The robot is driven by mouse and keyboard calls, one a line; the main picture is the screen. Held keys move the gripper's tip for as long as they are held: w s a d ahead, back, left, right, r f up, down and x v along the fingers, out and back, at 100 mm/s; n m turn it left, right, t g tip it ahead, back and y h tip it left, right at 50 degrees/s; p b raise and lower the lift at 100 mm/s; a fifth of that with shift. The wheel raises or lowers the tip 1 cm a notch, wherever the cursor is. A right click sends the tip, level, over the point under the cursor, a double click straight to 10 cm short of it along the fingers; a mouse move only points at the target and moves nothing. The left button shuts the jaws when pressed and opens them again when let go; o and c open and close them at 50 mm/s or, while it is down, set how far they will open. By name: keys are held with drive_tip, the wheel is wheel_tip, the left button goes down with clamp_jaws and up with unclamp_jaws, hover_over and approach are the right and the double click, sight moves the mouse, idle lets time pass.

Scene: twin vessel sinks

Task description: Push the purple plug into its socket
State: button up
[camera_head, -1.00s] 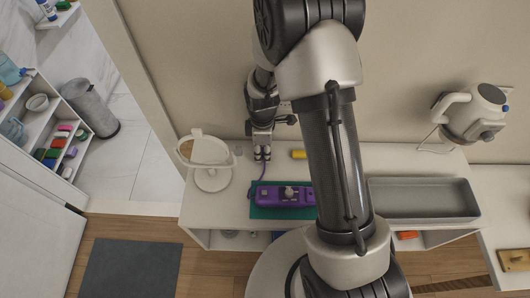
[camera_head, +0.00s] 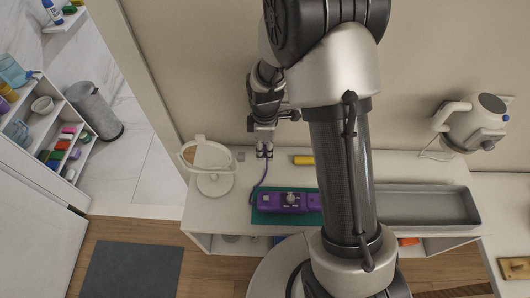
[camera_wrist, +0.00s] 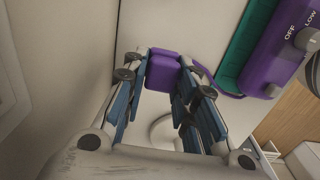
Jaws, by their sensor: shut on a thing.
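My gripper (camera_head: 265,152) hangs over the back of the white counter, close to the wall. It is shut on the purple plug (camera_wrist: 163,72), which sits between the blue-padded fingertips in the wrist view. In the head view the plug is too small and covered to make out. A thin purple cord (camera_head: 259,180) runs from the gripper down to the purple device (camera_head: 285,202). The device lies on a teal mat (camera_head: 262,218); its knob and OFF/LOW marks show in the wrist view (camera_wrist: 270,55). I cannot make out the socket in either current view.
A round white mirror (camera_head: 215,185) stands left of the gripper. A yellow object (camera_head: 303,160) lies to its right. A grey tray (camera_head: 465,207) is on the counter's right side, partly behind my arm. A white kettle-like appliance (camera_head: 475,125) is farther right.

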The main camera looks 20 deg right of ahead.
sight(265, 148)
wheel_tip(265, 148, up, 16)
drive_tip(key=p, duration=0.2)
drive_tip(key=shift+f+p, duration=0.25)
drive_tip(key=shift+p, duration=0.1)
drive_tip(key=shift+f, duration=0.1)
wheel_tip(265, 148, down, 13)
drive_tip(key=s+m+b, duration=0.2)
drive_tip(key=m+b, duration=0.5)
drive_tip(key=m, duration=0.7)
drive_tip(key=shift+d+b, duration=0.2)
drive_tip(key=shift+b, duration=0.1)
drive_tip(key=shift+s+d+m, duration=0.15)
drive_tip(key=shift+m, duration=0.15)
